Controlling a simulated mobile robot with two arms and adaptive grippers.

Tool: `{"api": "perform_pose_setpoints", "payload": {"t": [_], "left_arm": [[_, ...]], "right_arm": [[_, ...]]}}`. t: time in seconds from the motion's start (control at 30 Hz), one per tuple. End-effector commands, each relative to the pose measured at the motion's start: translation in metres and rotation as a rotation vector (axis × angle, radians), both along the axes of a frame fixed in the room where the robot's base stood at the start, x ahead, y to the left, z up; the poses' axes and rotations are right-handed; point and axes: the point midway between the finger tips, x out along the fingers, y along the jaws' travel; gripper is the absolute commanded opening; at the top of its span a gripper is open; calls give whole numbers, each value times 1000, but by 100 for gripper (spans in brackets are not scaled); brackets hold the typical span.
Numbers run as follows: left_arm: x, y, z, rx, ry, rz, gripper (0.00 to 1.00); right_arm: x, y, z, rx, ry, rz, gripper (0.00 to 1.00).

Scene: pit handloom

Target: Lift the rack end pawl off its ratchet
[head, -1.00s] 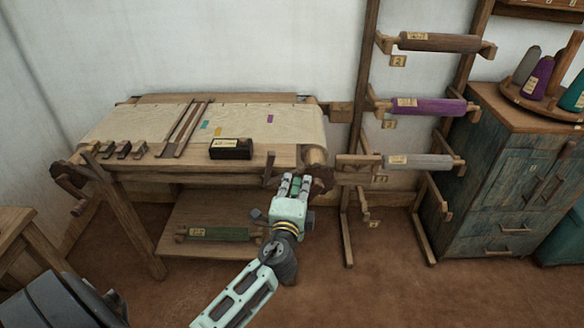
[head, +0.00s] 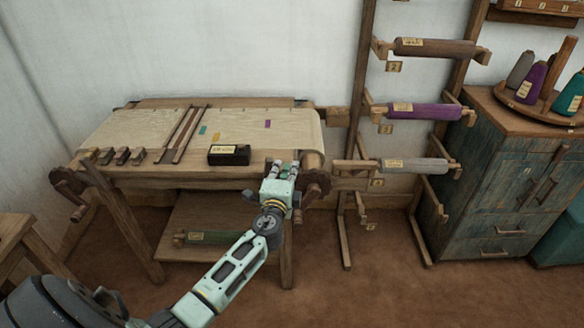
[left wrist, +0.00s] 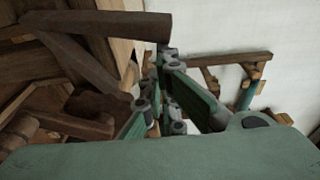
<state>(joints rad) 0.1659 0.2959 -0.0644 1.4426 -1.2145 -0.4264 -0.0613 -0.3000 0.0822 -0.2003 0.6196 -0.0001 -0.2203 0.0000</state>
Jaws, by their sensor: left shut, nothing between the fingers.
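The ratchet (head: 318,186) is a dark brown toothed wheel at the right end of the loom, on the side of the spool rack. My left gripper (head: 283,164) is shut and empty at the loom's front right corner, just left of the ratchet. It covers the place where the pawl would show, so I cannot make out the pawl in the head view. In the left wrist view, the gripper's fingers (left wrist: 163,75) are close to the end of a dark brown wooden bar (left wrist: 100,22). I cannot tell whether this bar is the pawl, or whether they touch. My right gripper is not in view.
A black labelled box (head: 229,154) and several small wooden blocks (head: 121,156) sit along the loom's front. The rack (head: 358,120) with labelled rolls stands close to the right. A green roll (head: 208,237) lies on the lower shelf. The floor in front is clear.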

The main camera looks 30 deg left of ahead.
Motion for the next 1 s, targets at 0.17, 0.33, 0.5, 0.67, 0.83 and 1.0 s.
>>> {"api": "perform_pose_setpoints", "payload": {"t": [0.17,0.33,0.5,0.67,0.83,1.0], "left_arm": [[0,0,0,0,0,0,0],[-1,0,0,-2,-1,0,0],[-2,3,0,-23,-14,0,0],[-4,6,3,-49,-30,1,0],[-6,9,4,-74,-46,1,0],[-10,16,8,-132,-82,1,0]], "right_arm": [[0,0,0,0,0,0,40],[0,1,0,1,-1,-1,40],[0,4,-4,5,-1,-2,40],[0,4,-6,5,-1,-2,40],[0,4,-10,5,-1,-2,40],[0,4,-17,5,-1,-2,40]]}}
